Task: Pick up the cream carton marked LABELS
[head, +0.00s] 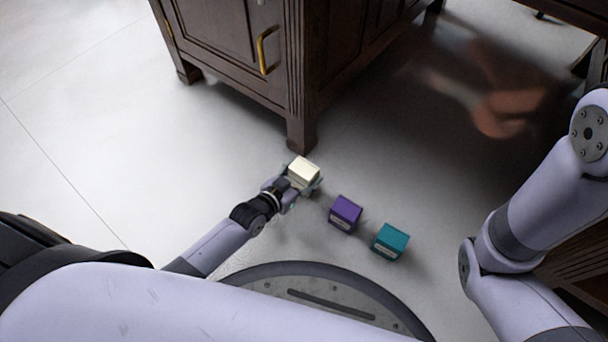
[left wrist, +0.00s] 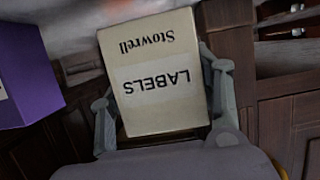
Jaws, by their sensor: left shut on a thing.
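The cream carton (head: 304,170) is between the fingers of my left gripper (head: 302,180) in the head view, close to the foot of the dark wooden desk. In the left wrist view the carton (left wrist: 155,75) shows upside-down print reading LABELS and Stowrell. The left gripper's fingers (left wrist: 162,110) are shut on its two sides. I cannot tell for sure whether the carton is clear of the floor. My right arm shows at the right of the head view, but its gripper is not in view.
A purple carton (head: 345,214) and a teal carton (head: 391,241) stand on the pale floor to the right of the cream one. The purple one also shows in the left wrist view (left wrist: 28,75). The dark wooden desk (head: 235,45) rises just behind. Open floor lies to the left.

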